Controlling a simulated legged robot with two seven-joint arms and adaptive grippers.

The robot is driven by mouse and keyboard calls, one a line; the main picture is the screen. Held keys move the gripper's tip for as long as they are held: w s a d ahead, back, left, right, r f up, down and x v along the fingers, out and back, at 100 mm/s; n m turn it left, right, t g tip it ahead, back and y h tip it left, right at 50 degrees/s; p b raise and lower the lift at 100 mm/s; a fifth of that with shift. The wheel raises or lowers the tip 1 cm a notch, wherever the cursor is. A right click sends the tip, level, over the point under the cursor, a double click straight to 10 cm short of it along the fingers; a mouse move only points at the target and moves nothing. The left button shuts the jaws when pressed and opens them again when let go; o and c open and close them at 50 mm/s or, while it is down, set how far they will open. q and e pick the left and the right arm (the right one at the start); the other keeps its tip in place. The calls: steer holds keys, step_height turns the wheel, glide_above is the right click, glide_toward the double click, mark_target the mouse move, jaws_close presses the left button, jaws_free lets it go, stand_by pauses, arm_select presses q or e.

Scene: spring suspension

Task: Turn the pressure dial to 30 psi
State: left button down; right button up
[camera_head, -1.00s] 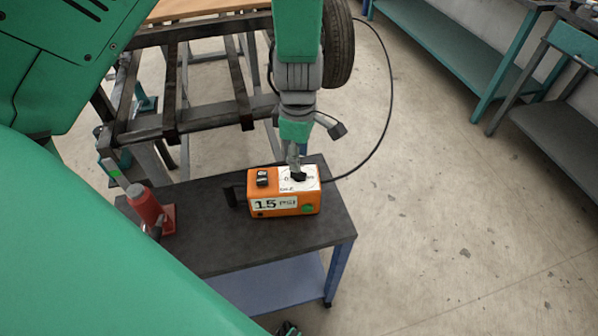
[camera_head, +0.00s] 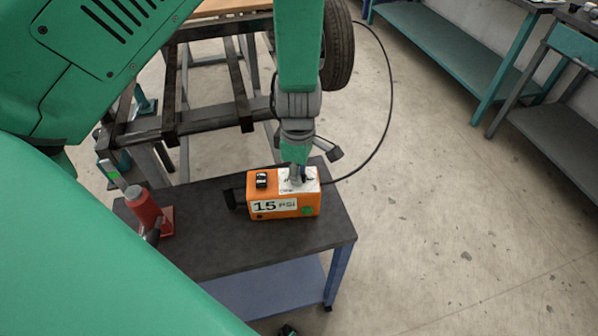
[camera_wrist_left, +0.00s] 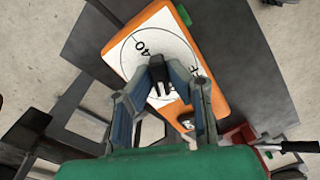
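The orange pressure box (camera_head: 283,208) stands on a dark-topped cart, and its front display reads 15 PSI. The white dial plate (camera_head: 311,186) is on its top face. My left gripper (camera_head: 297,177) points down onto the plate from above. The fingers hide part of the knob and scale, so the pointer reading is unclear. My right gripper is not seen.
A black rocker switch (camera_head: 262,180) sits left of the dial on the box. A red jack (camera_head: 146,208) stands at the left of the cart top (camera_head: 215,246). A black hose (camera_head: 388,100) curves from the box toward a tire (camera_head: 338,45). Floor on the right is clear.

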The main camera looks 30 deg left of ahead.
arm_select(q)
steer(key=m+p, duration=0.3)
steer(key=m, duration=0.1)
steer(key=shift+r, duration=0.15)
steer(key=m+p, duration=0.2)
steer(key=m, duration=0.3)
steer(key=shift+m+p, duration=0.3)
steer(key=m+p, duration=0.2)
steer(key=m, duration=0.4)
steer(key=m+p, duration=0.1)
steer(key=m, duration=0.5)
steer(key=shift+m, duration=0.3)
steer(key=c, duration=1.6)
jaws_free()
steer(key=shift+o, duration=0.2)
